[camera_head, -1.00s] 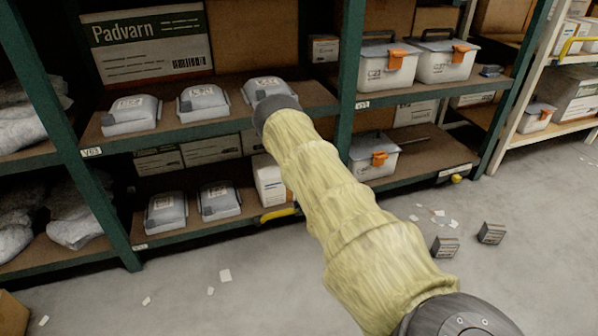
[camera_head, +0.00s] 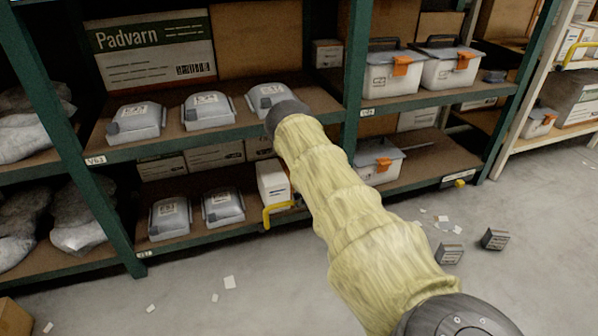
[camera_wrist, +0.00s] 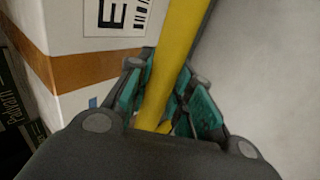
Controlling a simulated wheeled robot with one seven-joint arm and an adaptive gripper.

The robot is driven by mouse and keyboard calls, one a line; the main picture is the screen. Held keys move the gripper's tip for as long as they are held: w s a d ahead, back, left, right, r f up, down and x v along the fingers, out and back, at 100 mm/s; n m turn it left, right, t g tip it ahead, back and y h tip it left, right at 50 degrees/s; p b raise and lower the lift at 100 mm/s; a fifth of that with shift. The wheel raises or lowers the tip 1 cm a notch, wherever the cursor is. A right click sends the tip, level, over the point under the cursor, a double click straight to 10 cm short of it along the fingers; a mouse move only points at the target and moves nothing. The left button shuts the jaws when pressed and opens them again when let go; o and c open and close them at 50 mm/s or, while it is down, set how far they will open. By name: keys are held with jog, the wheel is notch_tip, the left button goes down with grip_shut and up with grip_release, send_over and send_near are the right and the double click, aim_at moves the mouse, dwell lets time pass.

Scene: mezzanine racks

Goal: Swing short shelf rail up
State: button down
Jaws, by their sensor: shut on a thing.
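The short shelf rail (camera_head: 279,207) is a yellow bar at the front of the lower shelf, left of my arm in the head view. Its left end bends downward. In the wrist view the yellow rail (camera_wrist: 175,55) runs between the teal pads of my gripper (camera_wrist: 160,88), which is shut on it. In the head view my gripper is hidden behind my yellow-sleeved arm, and so is part of the rail.
A white carton (camera_head: 272,183) stands just behind the rail; its side and brown tape fill the left of the wrist view. Grey-lidded bins (camera_head: 223,208) line the shelves. Small dark boxes (camera_head: 494,239) and paper scraps lie on the floor. The floor in front is mostly clear.

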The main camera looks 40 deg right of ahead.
jog(key=shift+w+a, duration=0.1)
jog(key=shift+w, duration=0.1)
jog(key=c, duration=1.3)
grip_release()
jog(key=shift+o, duration=0.2)
jog(key=shift+s, duration=0.1)
jog(key=v, duration=1.2)
